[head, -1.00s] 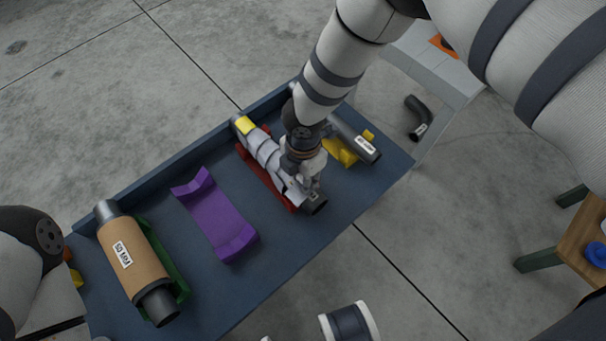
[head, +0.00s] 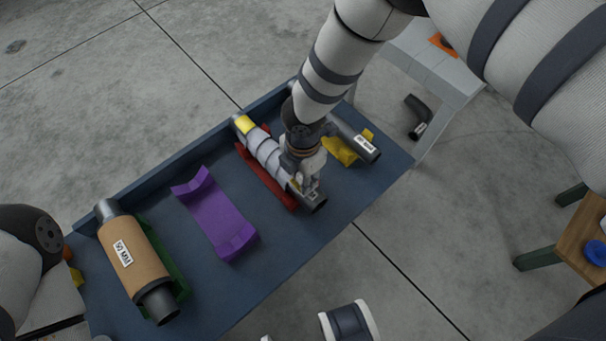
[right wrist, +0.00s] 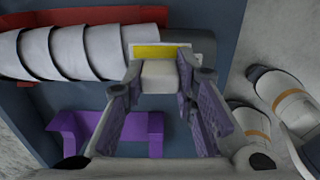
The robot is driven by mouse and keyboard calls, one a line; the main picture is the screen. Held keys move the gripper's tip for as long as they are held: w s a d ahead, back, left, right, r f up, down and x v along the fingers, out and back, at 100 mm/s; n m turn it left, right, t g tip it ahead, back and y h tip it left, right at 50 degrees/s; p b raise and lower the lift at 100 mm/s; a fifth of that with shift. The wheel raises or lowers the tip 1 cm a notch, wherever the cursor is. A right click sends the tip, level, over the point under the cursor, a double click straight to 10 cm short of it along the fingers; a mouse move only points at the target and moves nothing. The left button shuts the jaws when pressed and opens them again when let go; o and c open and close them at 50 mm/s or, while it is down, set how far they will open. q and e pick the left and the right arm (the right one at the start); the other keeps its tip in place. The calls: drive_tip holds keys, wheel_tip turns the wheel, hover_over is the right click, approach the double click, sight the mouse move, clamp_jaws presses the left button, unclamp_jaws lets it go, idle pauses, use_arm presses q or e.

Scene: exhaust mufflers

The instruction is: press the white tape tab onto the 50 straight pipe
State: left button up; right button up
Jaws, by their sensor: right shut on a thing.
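A straight pipe with grey spiral wrap (head: 264,152) lies in a red cradle (head: 268,183) on the blue table. Its dark bare end (head: 318,204) points to the near edge. My right gripper (head: 308,187) is over this near end; it also shows in the right wrist view (right wrist: 163,74). There, a white tab (right wrist: 161,78) is between its fingertips, against the pipe's wrap edge. A yellow patch (right wrist: 160,52) lies just above the tab. I cannot tell whether the tab touches the pipe. Another yellow patch (head: 244,125) is at the pipe's far end. My left gripper is out of view.
A brown-wrapped labelled pipe (head: 145,250) lies in a green cradle at left. A purple cradle (head: 215,215) stands empty in the middle. A dark labelled pipe (head: 355,138) rests on a yellow cradle (head: 338,150) at right. A raised rim (head: 160,168) runs along the table's back.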

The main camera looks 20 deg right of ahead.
drive_tip(key=shift+f+b, duration=0.35)
drive_tip(key=shift+f, duration=0.05)
idle(0.4)
drive_tip(key=shift+r, duration=0.1)
idle(0.6)
drive_tip(key=shift+r+p, duration=2.45)
drive_tip(key=shift+r, duration=1.05)
drive_tip(key=shift+f, duration=0.1)
